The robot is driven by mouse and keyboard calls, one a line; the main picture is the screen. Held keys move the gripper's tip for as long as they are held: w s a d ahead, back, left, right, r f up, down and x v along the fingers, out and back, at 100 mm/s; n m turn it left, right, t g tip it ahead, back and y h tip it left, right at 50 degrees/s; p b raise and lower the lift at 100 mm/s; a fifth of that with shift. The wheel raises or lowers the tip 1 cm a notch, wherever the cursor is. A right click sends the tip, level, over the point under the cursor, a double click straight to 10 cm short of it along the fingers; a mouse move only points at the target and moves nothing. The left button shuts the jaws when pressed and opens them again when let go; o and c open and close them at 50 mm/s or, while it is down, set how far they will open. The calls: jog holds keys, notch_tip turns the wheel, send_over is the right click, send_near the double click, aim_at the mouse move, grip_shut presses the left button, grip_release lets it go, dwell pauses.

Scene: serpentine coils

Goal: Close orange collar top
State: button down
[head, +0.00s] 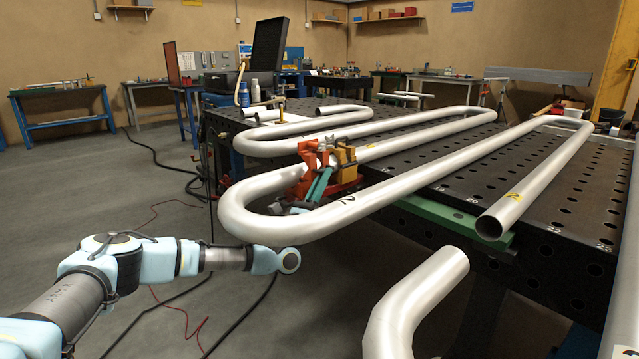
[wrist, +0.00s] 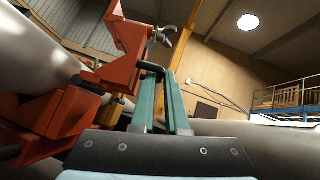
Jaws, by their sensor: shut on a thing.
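The orange collar (head: 303,178) sits around the silver coil pipe near the table's left edge. Its orange top (wrist: 128,45) stands raised and tilted up from the lower part (wrist: 68,112) in the wrist view, so the collar looks open. My gripper (head: 325,172) has green fingers and reaches up from below the pipe. The exact grip point is partly hidden by the fingers.
A yellow-brown block (head: 345,157) sits just right of the collar. Silver serpentine pipes (head: 400,180) run over the black perforated table (head: 575,205). A cut pipe elbow (head: 415,300) stands in front. Floor at the left (head: 150,210) is mostly clear, with cables.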

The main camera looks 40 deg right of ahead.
jog(key=shift+s+d+r+n+t+y+p, duration=0.1)
jog(key=shift+s+r+n+t+y+p, duration=0.2)
jog(key=shift+r+n+t+p, duration=0.55)
jog(key=shift+f+n+b, duration=0.15)
jog(key=shift+n+b, duration=0.1)
jog(key=shift+b, duration=0.05)
jog(key=c, duration=1.2)
grip_release()
jog(key=shift+s, duration=0.1)
jog(key=shift+w+f+t, duration=0.15)
jog(key=shift+w+t, duration=0.05)
jog(key=shift+t, duration=0.05)
jog(key=b+v, duration=0.2)
jog(key=v, duration=0.9)
